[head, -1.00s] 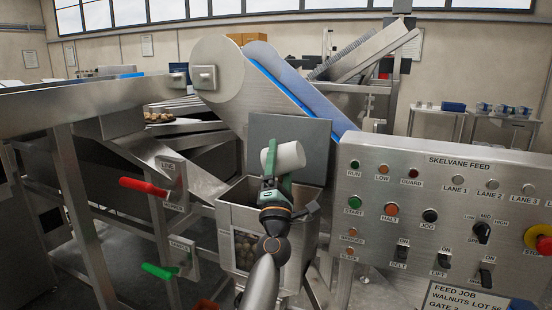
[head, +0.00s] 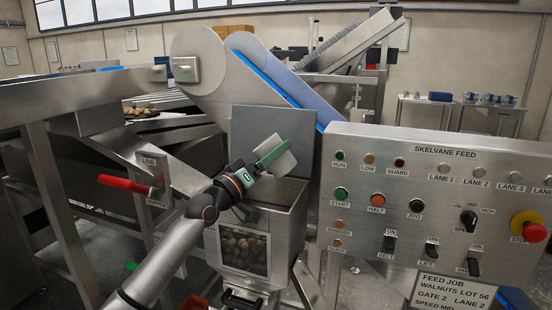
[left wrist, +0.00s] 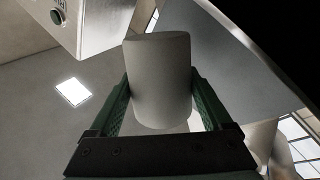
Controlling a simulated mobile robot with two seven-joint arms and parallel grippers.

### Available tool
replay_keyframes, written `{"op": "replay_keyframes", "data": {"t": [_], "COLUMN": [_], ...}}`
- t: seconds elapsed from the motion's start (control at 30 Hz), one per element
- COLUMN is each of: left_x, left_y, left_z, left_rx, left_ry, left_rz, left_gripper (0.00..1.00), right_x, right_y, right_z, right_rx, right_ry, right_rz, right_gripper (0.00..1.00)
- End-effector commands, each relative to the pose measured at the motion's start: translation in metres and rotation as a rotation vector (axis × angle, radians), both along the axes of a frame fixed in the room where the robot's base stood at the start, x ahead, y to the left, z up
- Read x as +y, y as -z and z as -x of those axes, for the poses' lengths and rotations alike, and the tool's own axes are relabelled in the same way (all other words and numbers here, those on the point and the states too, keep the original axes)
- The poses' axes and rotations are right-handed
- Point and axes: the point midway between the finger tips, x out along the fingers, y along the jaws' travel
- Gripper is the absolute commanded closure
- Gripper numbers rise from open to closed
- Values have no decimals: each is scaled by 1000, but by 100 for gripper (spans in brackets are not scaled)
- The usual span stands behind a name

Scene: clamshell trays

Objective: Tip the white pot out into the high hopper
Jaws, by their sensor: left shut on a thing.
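The white pot (head: 284,163) is held tilted above the open top of the steel hopper (head: 291,192). My left gripper (head: 271,152) is shut on the pot, with green fingers on both sides of it. The left wrist view shows the pot (left wrist: 158,80) between the two fingers (left wrist: 157,102). I cannot see into the pot's mouth or tell whether anything is left inside. Walnuts (head: 243,248) show behind the hopper's front window. My right gripper is not in view.
A grey upright plate (head: 262,122) stands behind the hopper's mouth. The control panel (head: 440,190) is close on the right. A red-handled lever (head: 124,184) sticks out at the left. A blue-edged conveyor (head: 275,75) rises behind.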

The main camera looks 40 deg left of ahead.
Motion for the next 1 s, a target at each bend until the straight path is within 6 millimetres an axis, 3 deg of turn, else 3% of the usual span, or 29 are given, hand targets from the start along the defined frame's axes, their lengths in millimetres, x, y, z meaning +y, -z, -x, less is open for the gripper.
{"op": "replay_keyframes", "data": {"t": [0.23, 0.5, 0.6, 1.0], "left_x": [0, -2, -2, -2], "left_y": [-7, -17, -15, -14], "left_z": [1, 0, 0, 0], "left_rx": [104, 226, 255, 279], "left_ry": [1, 5, 5, 7], "left_rz": [-248, -519, -599, -646], "left_gripper": [66, 66, 66, 66], "right_x": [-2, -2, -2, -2], "right_y": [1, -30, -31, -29], "right_z": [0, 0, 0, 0], "right_rx": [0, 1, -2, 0], "right_ry": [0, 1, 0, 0], "right_rz": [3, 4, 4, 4], "right_gripper": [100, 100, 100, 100]}}
